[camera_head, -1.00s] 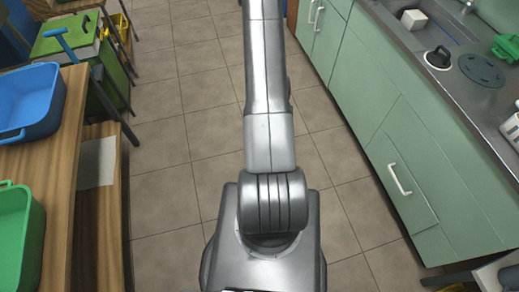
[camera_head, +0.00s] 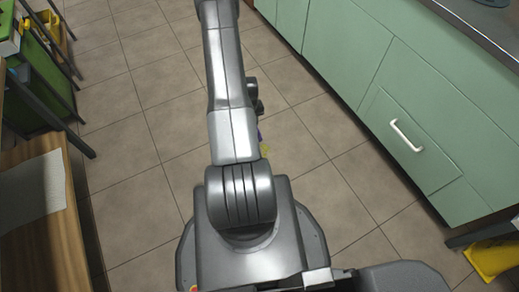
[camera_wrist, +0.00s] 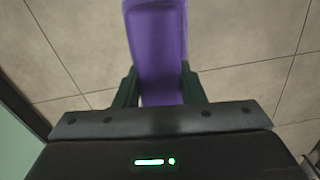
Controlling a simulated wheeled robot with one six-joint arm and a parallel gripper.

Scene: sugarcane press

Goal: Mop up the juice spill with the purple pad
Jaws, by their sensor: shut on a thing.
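The purple pad (camera_wrist: 158,35) is held between the dark fingers of my gripper (camera_wrist: 160,78) in the wrist view, above the tiled floor. In the head view, my arm hides most of the gripper, and only a sliver of the purple pad (camera_head: 259,134) shows at the arm's right edge. A small yellowish patch (camera_head: 265,149) shows on the floor just beside that sliver; it may be the juice spill, and my arm may hide more of it. I cannot tell whether the pad touches it. No spill shows in the wrist view.
Green cabinets (camera_head: 335,50) with a metal counter edge (camera_head: 470,30) line the right. A yellow object (camera_head: 492,258) stands on the floor at the lower right. A wooden shelf (camera_head: 75,235) with a pale sheet (camera_head: 32,188) is on the left. Open tiled floor lies between.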

